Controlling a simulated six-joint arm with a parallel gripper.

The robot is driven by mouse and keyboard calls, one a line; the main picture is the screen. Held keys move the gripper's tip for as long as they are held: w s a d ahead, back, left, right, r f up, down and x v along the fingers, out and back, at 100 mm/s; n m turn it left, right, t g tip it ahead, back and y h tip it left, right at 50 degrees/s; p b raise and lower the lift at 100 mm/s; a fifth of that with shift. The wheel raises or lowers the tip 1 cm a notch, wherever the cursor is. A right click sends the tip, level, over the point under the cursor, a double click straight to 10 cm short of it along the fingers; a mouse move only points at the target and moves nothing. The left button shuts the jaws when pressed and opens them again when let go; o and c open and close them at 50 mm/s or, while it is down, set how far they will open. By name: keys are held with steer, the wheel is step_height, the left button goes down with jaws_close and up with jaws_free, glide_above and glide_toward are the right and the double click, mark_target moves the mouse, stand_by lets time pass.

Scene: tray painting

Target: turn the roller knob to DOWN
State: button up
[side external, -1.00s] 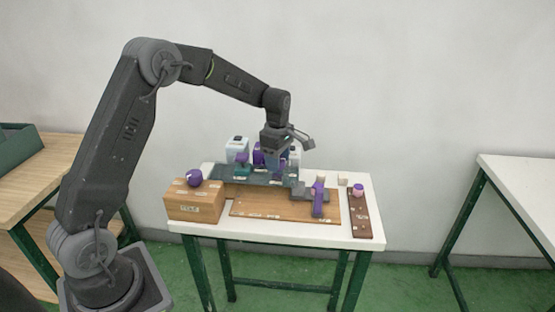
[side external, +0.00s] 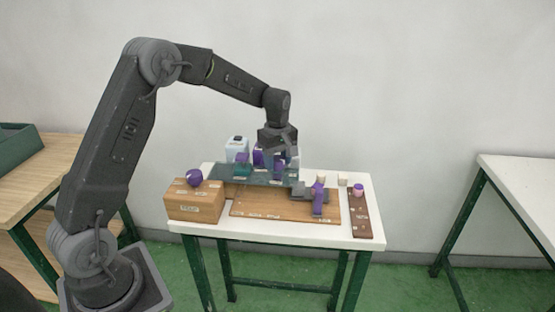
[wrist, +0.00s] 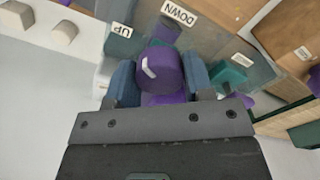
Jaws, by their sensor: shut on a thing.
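The purple roller knob (wrist: 165,68) has a white pointer mark on its top. In the wrist view the blue fingers of my gripper (wrist: 160,84) stand on either side of it, shut on it. The pointer sits on the left part of the knob's top and slants toward the upper left, nearer the UP label (wrist: 122,30) than the DOWN label (wrist: 180,13). In the side view my gripper (side external: 279,164) is low over the right part of the dark raised board (side external: 225,175), and the knob cannot be made out there.
A cardboard-coloured box (side external: 195,207) with another purple knob (side external: 194,177) stands at the left. A wooden board (side external: 270,206) lies in front, with a purple handle (side external: 318,202) on its right. A dark red strip (side external: 360,220) with a pink-purple knob is at the right.

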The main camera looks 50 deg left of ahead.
mark_target(277, 159)
steer(key=m, duration=0.6)
steer(key=shift+m, duration=0.3)
steer(key=m, duration=0.5)
steer(key=shift+m, duration=0.3)
steer(key=o, duration=0.9)
step_height(277, 159, up, 14)
steer(key=shift+f, duration=0.1)
stand_by(0.4)
